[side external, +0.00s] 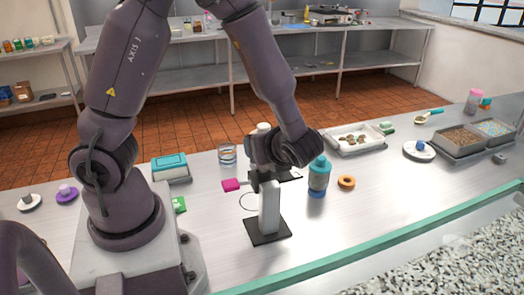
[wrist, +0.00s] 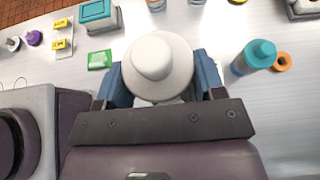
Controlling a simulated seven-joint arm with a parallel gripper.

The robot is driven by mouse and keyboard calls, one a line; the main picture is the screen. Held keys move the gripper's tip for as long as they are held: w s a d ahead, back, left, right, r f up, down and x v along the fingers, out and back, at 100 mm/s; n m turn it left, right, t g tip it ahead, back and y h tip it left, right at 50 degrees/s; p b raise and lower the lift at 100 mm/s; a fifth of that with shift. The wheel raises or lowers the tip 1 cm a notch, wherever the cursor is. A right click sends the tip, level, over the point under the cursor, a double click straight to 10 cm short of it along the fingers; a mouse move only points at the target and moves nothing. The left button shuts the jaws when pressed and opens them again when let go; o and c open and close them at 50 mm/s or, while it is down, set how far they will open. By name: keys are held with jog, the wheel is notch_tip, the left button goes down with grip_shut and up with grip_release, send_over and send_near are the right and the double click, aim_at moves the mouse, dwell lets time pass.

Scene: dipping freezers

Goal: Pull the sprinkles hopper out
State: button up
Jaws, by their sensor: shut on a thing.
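My gripper (wrist: 160,88) has its two blue fingers on either side of a white round-topped piece (wrist: 155,60) with a raised knob and is shut on it. In the side view, a white rounded top (side external: 263,128) shows above my gripper, over a pale upright stand (side external: 269,208) on a black base plate (side external: 270,233). My wrist hides much of the join between the held piece and the stand. I cannot tell whether the piece is the sprinkles hopper or whether it is still seated. No sprinkles show inside it.
A teal-capped bottle (side external: 319,178) and an orange ring (side external: 347,183) stand close on the right. A glass (side external: 227,154) and a teal-lidded box (side external: 170,167) are on the left. A two-part grey tray (side external: 462,155) is far right. The front counter strip is clear.

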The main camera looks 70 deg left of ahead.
aim_at(266, 128)
jog(key=shift+r, duration=0.1)
jog(key=shift+r, duration=2.7)
